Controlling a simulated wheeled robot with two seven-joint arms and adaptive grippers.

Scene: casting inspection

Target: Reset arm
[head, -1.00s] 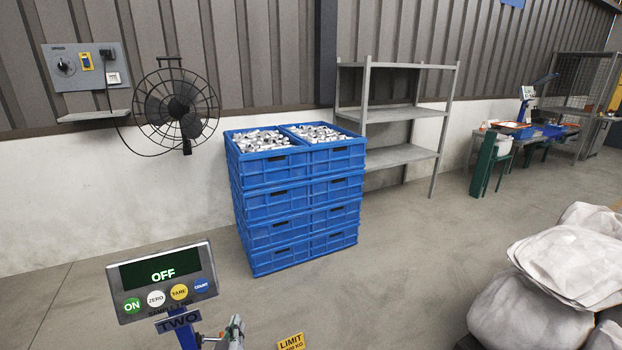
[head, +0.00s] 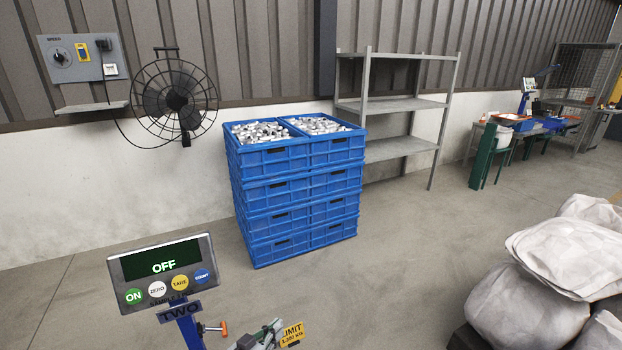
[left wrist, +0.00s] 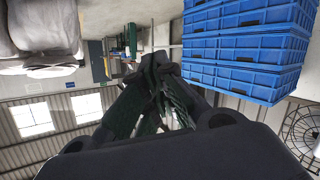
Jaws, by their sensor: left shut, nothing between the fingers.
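My left gripper (head: 274,328) shows at the bottom edge of the head view, right of the scale display's post. Only its front part shows there; the rest of the arm is cut off. In the left wrist view the dark fingers of my left gripper (left wrist: 154,60) come together at their tips, with nothing held between them. It is in the air, apart from the blue crates and the sacks. My right gripper is in neither view.
A scale display (head: 163,268) reading OFF stands front left, with a yellow LIMIT sign (head: 292,334) near my gripper. Stacked blue crates (head: 300,196) hold metal castings. White sacks (head: 555,255) lie at right. A fan (head: 176,98) and empty shelves (head: 400,104) line the wall. Mid-floor is clear.

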